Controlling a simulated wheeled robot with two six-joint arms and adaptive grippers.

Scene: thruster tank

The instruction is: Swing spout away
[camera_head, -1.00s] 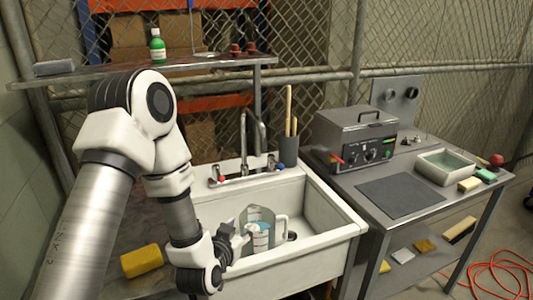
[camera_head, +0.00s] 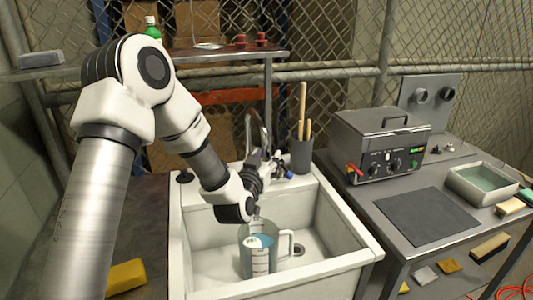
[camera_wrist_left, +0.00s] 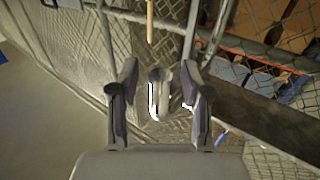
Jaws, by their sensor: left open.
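The metal spout (camera_head: 248,132) rises behind the white sink (camera_head: 335,218), and my left gripper hides its lower part. My left gripper (camera_head: 264,160) is open at the spout, above the sink's back edge. In the left wrist view, a grey metal tube, seemingly the spout (camera_wrist_left: 160,88), shows between the two spread fingers of the gripper (camera_wrist_left: 158,70). I cannot tell whether a finger touches it. A clear jug (camera_head: 258,262) with bluish liquid stands in the sink below the gripper. My right gripper is not in view.
A dark cup (camera_head: 301,156) with wooden handles stands right of the spout, near a blue-marked tap handle (camera_head: 290,175). A grey heater box (camera_head: 380,140) and a tray (camera_head: 480,183) stand on the right bench. A yellow sponge (camera_head: 127,276) lies left of the sink.

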